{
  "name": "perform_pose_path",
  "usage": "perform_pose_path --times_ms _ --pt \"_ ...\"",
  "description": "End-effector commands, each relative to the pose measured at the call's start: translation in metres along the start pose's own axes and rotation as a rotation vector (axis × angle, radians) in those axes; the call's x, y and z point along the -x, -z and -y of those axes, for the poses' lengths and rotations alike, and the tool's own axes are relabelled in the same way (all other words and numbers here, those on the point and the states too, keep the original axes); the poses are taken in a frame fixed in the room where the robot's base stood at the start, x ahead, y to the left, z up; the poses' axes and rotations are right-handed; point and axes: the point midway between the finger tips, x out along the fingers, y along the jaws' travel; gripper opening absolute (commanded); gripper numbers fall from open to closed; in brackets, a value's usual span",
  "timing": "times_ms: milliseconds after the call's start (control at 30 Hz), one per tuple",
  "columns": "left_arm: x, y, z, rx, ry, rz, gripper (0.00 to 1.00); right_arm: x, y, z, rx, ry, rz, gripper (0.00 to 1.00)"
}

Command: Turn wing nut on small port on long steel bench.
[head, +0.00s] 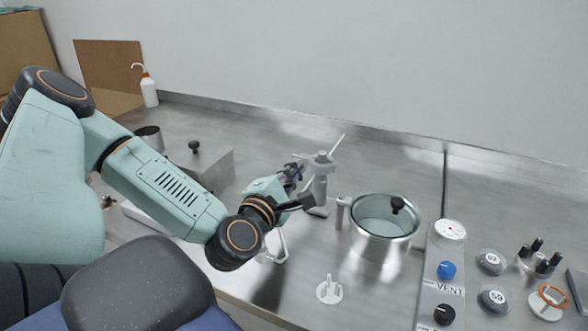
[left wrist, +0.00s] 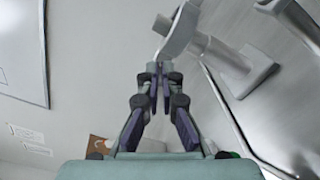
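The small port (head: 318,192) is a pale grey upright fitting on the long steel bench (head: 270,135). A light grey wing nut (head: 319,156) sits across its top. In the left wrist view the wing nut (left wrist: 178,32) is a flat paddle shape on the port's round stem (left wrist: 222,54). My left gripper (head: 297,171) reaches in from the left beside the wing nut. Its fingertips (left wrist: 159,70) are close together, with a narrow gap, at the near end of one wing. I cannot tell whether they pinch it. My right gripper is not in view.
A steel pot (head: 383,243) with a black knob stands right of the port. A white pronged piece (head: 329,290) lies in front. A VENT panel (head: 440,285) and several weights and knobs fill the right. A metal box (head: 205,165) and white bottle (head: 149,90) stand behind my arm.

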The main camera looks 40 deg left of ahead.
Motion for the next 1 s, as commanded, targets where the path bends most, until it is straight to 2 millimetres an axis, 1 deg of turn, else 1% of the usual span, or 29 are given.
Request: perform_pose_path --times_ms 567,1000 --pt "-0.001 0.001 0.0 -0.551 0.0 -0.002 0.0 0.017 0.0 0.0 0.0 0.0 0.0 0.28" --pt "-0.001 0.001 0.0 -0.969 -0.003 -0.003 0.0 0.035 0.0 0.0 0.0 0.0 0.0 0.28"
